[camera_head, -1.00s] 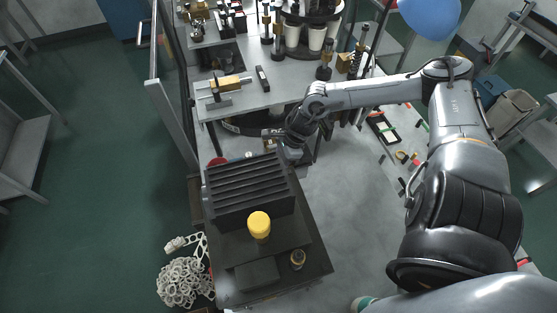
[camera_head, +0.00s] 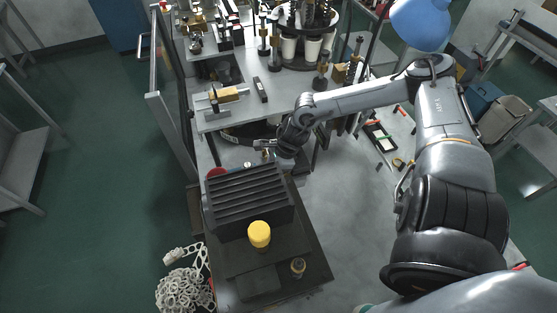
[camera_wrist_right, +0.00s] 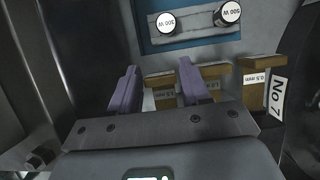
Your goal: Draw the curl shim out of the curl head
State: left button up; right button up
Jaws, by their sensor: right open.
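My right gripper (camera_wrist_right: 160,85) is open in the right wrist view, with its two purple fingers apart. Beyond and around the fingertips are tan blocks. One thin-labelled block (camera_wrist_right: 255,72) on the right reads 0.5 mm, and another block (camera_wrist_right: 165,98) shows partly between the fingers. I cannot tell which one is the curl shim, and nothing is visibly gripped. My left gripper is not in view.
A blue panel with two white-faced 300 W knobs (camera_wrist_right: 229,14) stands just above the fingers. A No 7 tag (camera_wrist_right: 276,101) is at the right. In the head view, a yellow cap (camera_head: 259,234) rises in front of the housing. Grey bench space (camera_head: 350,220) is bare.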

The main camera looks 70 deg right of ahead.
jog(key=p+v, duration=0.1)
jog(key=v, duration=0.9)
jog(key=shift+r, duration=0.2)
jog(key=shift+s, duration=0.15)
